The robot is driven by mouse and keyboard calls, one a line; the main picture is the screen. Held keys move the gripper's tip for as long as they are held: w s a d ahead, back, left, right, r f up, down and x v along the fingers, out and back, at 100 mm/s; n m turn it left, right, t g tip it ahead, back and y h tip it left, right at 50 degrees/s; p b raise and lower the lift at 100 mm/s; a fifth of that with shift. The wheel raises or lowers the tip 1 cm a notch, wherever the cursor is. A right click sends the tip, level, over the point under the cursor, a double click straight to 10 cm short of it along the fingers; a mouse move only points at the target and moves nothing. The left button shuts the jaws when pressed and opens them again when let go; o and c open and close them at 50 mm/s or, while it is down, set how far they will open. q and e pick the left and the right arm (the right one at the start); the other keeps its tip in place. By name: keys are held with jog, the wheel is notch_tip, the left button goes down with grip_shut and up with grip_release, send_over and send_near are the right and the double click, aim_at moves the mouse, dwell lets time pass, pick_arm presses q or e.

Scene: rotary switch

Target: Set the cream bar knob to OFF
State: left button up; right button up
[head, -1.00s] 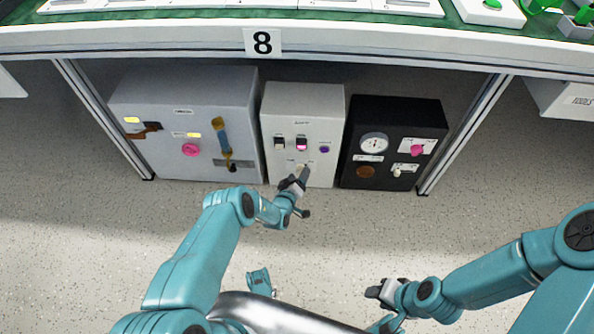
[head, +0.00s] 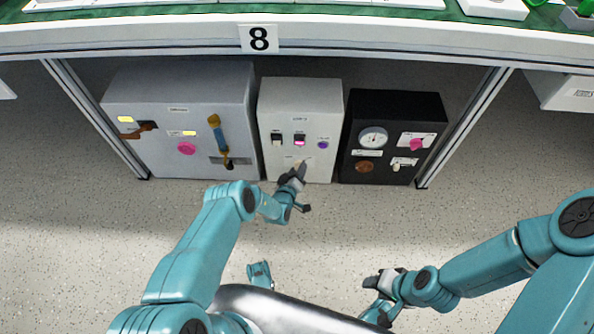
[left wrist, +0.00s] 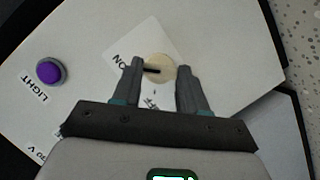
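The cream knob (left wrist: 160,66) is on the front of the white box (head: 300,101), low on its panel. In the left wrist view it looks round, with a dark mark lying nearly level across its left part. The ON lettering (left wrist: 121,61) is to its upper left and the partly hidden OFF lettering (left wrist: 150,102) is below it. My left gripper (left wrist: 159,68) is open, with its fingertips on either side of the knob in that view; I cannot tell whether they touch it. In the head view my left gripper (head: 297,172) covers the knob's area. My right gripper (head: 371,297) is low, away from the boxes.
A purple button (left wrist: 50,71) marked LIGHT and a lit pink switch (head: 299,140) share the white panel. A grey box (head: 180,90) stands left, a black box (head: 398,110) right. The bench edge (head: 380,46) runs above. Floor in front is clear.

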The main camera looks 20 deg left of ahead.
pick_arm(q)
jog(key=shift+n+h+b, duration=0.3)
jog(key=shift+n+b, duration=0.05)
jog(key=shift+n, duration=0.15)
jog(key=o, duration=1.1)
jog(key=shift+c, duration=0.2)
jog(key=shift+a, duration=0.1)
